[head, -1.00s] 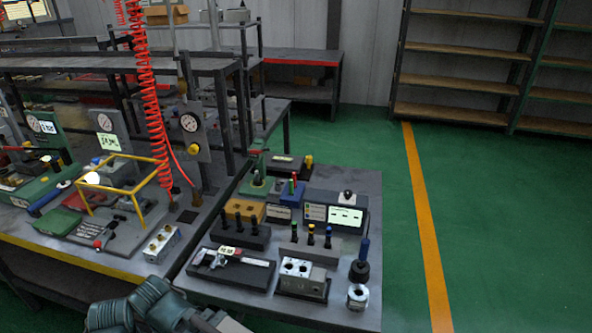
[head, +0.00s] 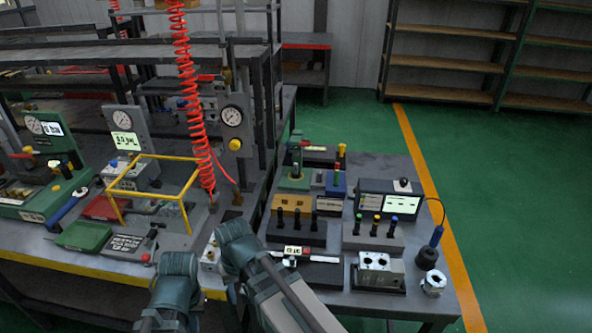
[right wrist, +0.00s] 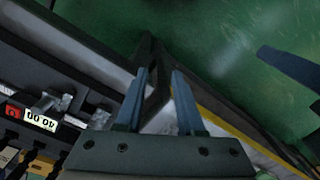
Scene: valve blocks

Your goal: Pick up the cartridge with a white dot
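A grey rack (head: 373,238) on the right table holds upright black cartridges with yellow, green and blue tops. A dark rack (head: 296,233) to its left holds several black cartridges (head: 296,215). I cannot make out a white dot on any of them. My right gripper (right wrist: 157,75) shows in the right wrist view with its two blue-grey fingers apart and nothing between them. It hangs near a table edge, with green floor beyond. In the head view teal arm links of mine cover the table's front left, and the fingertips cannot be made out. My left gripper cannot be identified.
A caliper with a lit display (head: 293,250) lies before the dark rack; its display also shows in the right wrist view (right wrist: 40,121). A silver two-hole block (head: 378,271), a display box (head: 388,203) and a yellow frame (head: 152,157) stand nearby. Green floor lies open at right.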

